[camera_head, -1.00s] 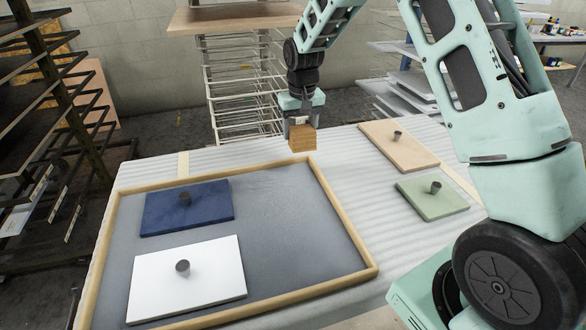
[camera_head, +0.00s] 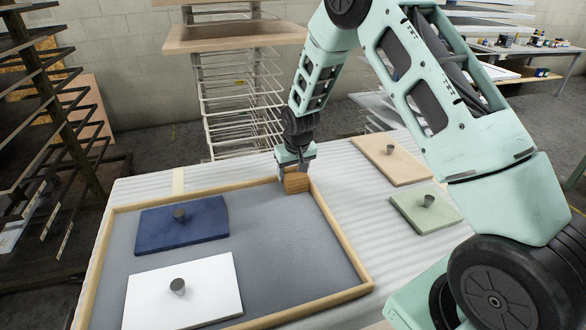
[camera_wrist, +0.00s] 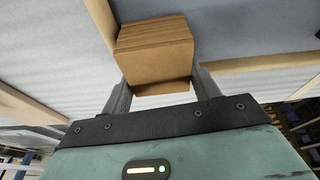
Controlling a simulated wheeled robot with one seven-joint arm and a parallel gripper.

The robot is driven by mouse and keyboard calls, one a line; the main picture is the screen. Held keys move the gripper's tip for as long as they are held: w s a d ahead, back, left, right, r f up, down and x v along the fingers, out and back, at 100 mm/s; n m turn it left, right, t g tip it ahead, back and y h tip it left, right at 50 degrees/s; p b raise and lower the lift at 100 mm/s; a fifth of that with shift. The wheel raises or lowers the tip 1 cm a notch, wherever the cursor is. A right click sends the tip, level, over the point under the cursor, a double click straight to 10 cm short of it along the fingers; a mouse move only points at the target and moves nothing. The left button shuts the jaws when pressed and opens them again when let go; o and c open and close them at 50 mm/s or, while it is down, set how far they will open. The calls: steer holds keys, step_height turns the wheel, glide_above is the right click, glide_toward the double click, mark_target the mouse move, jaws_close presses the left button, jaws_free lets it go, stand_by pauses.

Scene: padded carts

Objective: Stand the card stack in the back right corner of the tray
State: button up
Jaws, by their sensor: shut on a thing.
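The card stack (camera_head: 296,183) is a small brown block of layered cards. It is at the back right corner of the grey tray (camera_head: 290,235), which has a light wooden rim. My gripper (camera_head: 296,176) reaches down from above and is shut on the stack. In the wrist view the card stack (camera_wrist: 155,52) sits between the two fingers of my gripper (camera_wrist: 158,88), with tray rim on both sides of it. Whether its underside touches the tray floor I cannot tell.
A blue board (camera_head: 182,226) and a white board (camera_head: 186,290), each with a dark knob, lie in the tray's left part. A tan board (camera_head: 391,163) and a green board (camera_head: 426,210) lie right of the tray on the padded cart top (camera_head: 345,200). The tray's right half is clear.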

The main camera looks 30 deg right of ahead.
mark_target(293, 169)
steer(key=shift+f, duration=0.2)
steer(key=o, duration=1.6)
steer(key=shift+r+p, duration=2.65)
steer(key=shift+r, duration=1.85)
